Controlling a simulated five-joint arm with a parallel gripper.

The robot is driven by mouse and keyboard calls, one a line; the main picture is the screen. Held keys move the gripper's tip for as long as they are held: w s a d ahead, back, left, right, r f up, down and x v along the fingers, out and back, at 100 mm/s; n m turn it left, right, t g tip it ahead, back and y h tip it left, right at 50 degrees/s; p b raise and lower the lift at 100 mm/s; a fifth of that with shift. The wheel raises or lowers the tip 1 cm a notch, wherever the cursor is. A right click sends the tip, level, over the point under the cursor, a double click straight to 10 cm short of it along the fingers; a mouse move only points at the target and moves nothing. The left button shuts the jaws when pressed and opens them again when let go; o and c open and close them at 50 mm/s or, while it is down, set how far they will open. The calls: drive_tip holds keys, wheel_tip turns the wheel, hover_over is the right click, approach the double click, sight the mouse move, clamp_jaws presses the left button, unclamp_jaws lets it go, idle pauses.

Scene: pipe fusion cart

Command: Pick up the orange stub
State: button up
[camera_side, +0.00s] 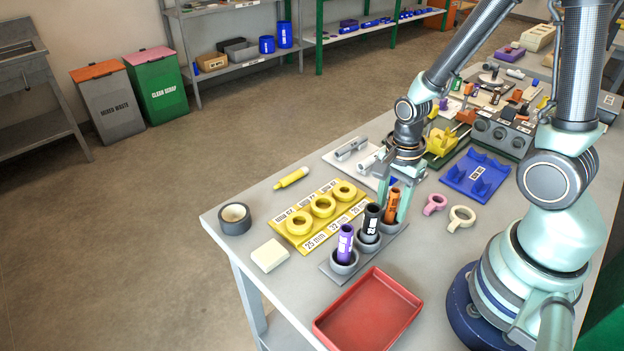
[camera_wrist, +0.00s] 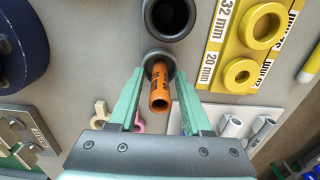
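The orange stub (camera_side: 391,204) stands upright in the far cup of a grey three-cup holder (camera_side: 343,267). In the wrist view the orange stub (camera_wrist: 160,94) rises from its cup between my two green fingers. My gripper (camera_side: 394,203) is open, with a finger on either side of the stub. In the wrist view my gripper (camera_wrist: 159,76) shows a gap between each finger and the stub. A black stub (camera_side: 371,220) and a purple stub (camera_side: 345,243) stand in the other two cups.
A yellow plate (camera_side: 318,236) with three rings lies left of the holder. A red tray (camera_side: 368,312) is in front. A tape roll (camera_side: 235,218), white block (camera_side: 269,255) and yellow marker (camera_side: 291,178) lie further left. A blue cradle (camera_side: 476,176) and two small rings are right.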

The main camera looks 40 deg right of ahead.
clamp_jaws()
idle(1.2)
